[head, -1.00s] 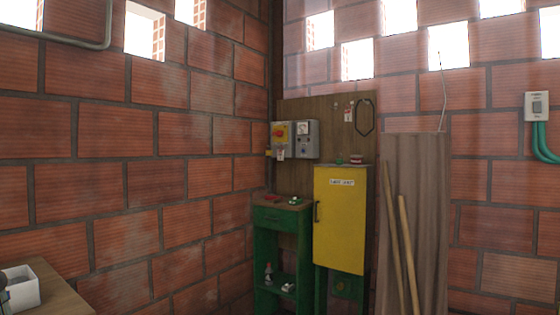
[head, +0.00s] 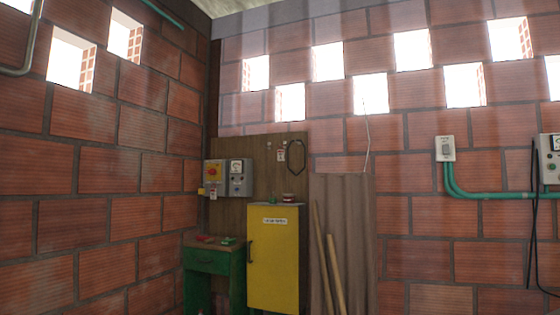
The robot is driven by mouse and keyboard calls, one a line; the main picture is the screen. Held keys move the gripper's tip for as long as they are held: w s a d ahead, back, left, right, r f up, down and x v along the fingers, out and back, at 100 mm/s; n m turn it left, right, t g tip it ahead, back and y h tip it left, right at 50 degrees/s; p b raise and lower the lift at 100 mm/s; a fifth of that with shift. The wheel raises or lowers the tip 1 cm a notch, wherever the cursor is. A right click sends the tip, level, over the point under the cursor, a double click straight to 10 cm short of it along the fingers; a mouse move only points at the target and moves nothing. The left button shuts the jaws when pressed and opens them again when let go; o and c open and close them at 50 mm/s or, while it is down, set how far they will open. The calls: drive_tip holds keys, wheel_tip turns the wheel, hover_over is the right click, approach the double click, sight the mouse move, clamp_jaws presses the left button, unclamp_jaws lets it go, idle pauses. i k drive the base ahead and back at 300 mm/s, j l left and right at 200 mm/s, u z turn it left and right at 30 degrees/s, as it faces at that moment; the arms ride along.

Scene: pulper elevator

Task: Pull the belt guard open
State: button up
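The yellow panel (head: 273,262) stands upright in front of the brown board in the corner. It has a white label (head: 275,221) near its top and a dark handle (head: 250,251) on its left edge. The label is too small to read; this panel may be the belt guard. My gripper is not in view.
A green stand (head: 207,262) with small items on top is left of the yellow panel. Control boxes (head: 227,177) hang above it. A corrugated sheet (head: 343,230) and two wooden poles (head: 330,262) lean at the right. A switch box (head: 445,148) is on the right wall.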

sight(273, 247)
drive_tip(key=i+j+z, duration=0.3)
drive_tip(key=i+j, duration=0.7)
drive_tip(key=i, duration=0.5)
drive_tip(key=i+j+z, duration=0.3)
drive_tip(key=i+j, duration=1.05)
